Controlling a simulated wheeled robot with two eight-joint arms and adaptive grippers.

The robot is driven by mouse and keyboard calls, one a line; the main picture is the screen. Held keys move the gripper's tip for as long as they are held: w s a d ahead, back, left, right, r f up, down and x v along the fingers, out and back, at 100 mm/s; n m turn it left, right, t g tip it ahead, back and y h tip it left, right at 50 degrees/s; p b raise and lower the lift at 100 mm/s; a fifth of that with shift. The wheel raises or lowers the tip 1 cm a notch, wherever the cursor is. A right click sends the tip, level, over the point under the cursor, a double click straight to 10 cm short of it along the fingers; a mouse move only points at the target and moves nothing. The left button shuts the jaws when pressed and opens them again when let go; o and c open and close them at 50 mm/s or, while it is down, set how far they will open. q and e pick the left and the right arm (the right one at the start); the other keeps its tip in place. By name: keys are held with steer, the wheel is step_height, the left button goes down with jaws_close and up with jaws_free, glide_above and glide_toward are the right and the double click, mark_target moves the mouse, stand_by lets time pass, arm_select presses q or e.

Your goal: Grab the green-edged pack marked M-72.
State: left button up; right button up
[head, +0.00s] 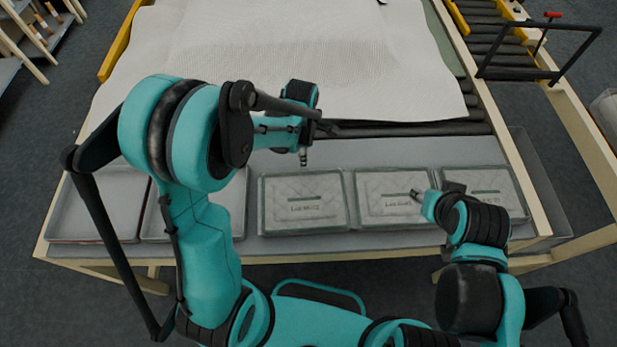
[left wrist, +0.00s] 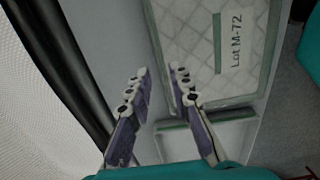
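The green-edged pack marked Lot M-72 (left wrist: 204,38) is quilted and pale, and fills the upper right of the left wrist view. In the head view it appears to be the leftmost of three green-edged packs (head: 305,219), though its label is hard to read there. My left gripper (head: 303,157) is beyond that pack's far edge in the head view. In the left wrist view its two fingers (left wrist: 160,72) are apart with nothing between them, beside the pack's edge. My right gripper (head: 416,194) shows over the middle pack; its opening is unclear.
Two more green-edged packs, middle (head: 380,184) and right (head: 508,202), lie in the same row. Dark rollers (head: 420,130) and white wadding (head: 390,70) are beyond the row.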

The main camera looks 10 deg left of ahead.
mark_target(302, 172)
arm_select(q)
steer(key=f, duration=0.3)
steer(key=f+b, duration=0.1)
steer(key=f, duration=0.3)
steer(key=shift+a+f, duration=0.2)
steer(key=shift+f, duration=0.1)
jaws_close()
